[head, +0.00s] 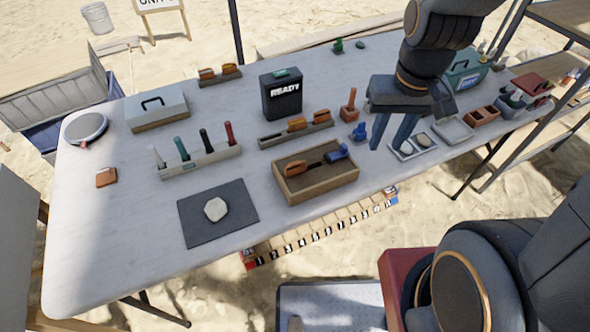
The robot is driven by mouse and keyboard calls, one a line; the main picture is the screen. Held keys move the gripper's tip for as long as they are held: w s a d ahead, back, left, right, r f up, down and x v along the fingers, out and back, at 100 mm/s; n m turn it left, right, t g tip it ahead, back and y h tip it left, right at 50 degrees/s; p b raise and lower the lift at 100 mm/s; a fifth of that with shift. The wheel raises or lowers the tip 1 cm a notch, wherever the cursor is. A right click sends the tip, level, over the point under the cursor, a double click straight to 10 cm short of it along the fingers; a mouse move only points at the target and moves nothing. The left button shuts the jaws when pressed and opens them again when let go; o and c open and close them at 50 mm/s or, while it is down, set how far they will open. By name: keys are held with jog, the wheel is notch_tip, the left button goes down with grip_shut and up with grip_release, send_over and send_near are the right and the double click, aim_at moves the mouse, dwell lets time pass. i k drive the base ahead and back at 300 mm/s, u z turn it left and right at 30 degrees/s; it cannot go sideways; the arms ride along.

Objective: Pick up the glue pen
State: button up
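A pale pen rack (203,163) stands on the left half of the table. Several upright pens are in it: a white one (157,157), a green one (182,149), a dark one (206,138) and a red one (229,133). No label is readable, so I cannot tell which is the glue pen. My gripper (390,147) is over the right part of the table, far from the rack. Its two blue fingers point down and stand apart, with nothing seen between them.
An open wooden tray (338,183) with an orange-handled tool and a blue item lies between rack and gripper. A black "READY" box (282,108) stands behind. A tool holder (283,138), a dark mat (195,232) with a pale stone and a grey case (143,119) surround the rack.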

aim_at(353, 90)
jog(key=u, duration=0.2)
jog(key=k, duration=0.55)
jog(key=u, duration=0.6)
jog(key=k, duration=0.7)
jog(key=z, duration=0.5)
jog(key=i, duration=1.75)
jog(key=u, duration=0.6)
